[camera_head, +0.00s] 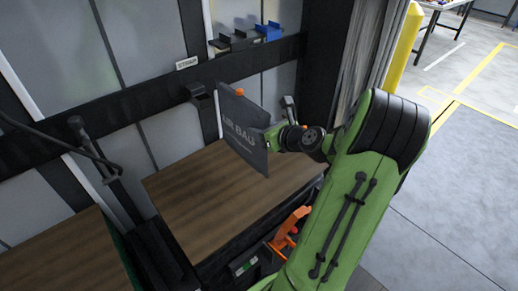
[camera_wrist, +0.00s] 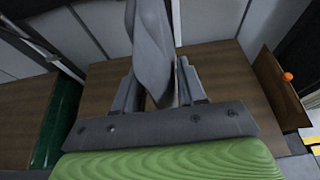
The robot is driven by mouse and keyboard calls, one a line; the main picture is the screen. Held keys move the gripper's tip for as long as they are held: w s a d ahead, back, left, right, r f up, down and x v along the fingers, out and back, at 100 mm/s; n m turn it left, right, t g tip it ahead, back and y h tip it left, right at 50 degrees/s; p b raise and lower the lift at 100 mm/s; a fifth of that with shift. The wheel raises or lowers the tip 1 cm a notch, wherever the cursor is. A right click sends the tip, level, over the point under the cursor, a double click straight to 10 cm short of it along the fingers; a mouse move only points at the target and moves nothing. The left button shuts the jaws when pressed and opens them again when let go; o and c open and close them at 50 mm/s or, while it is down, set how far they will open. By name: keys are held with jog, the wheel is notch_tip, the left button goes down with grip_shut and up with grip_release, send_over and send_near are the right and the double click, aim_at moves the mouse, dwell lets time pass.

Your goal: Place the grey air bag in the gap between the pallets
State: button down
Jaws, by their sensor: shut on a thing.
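The grey air bag (camera_head: 241,132) is a flat dark panel with white "AIR BAG" lettering and an orange cap at its top. My gripper (camera_head: 270,140) is shut on its right edge and holds it upright above the right wooden-topped load (camera_head: 190,205). In the wrist view the bag (camera_wrist: 150,45) stands edge-on between the two fingers (camera_wrist: 158,92). The left wooden-topped load (camera_head: 50,255) is at the lower left. A dark gap separates the two loads, left of the bag; its depth is hidden. The pallets beneath are not clearly seen.
A dark wall rail (camera_head: 150,93) runs behind the loads, with a black bracket (camera_head: 197,91) near the bag. A black rod (camera_head: 62,143) reaches in at left. A brown panel with an orange knob (camera_wrist: 288,76) stands at right in the wrist view. The floor (camera_head: 455,180) at right is clear.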

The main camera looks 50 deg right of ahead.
aim_at(259, 146)
jog(key=f+b, duration=0.1)
jog(key=f, duration=0.1)
jog(key=f+b, duration=0.2)
jog(key=f, duration=0.1)
jog(key=w+f+b, duration=0.1)
jog(key=f, duration=0.1)
jog(key=shift+f+b, duration=0.2)
jog(key=shift+b, duration=0.15)
jog(key=shift+r, duration=0.2)
jog(key=c, duration=0.6)
grip_release()
jog(key=shift+f, duration=0.1)
jog(key=shift+c, duration=0.2)
jog(key=shift+d, duration=0.1)
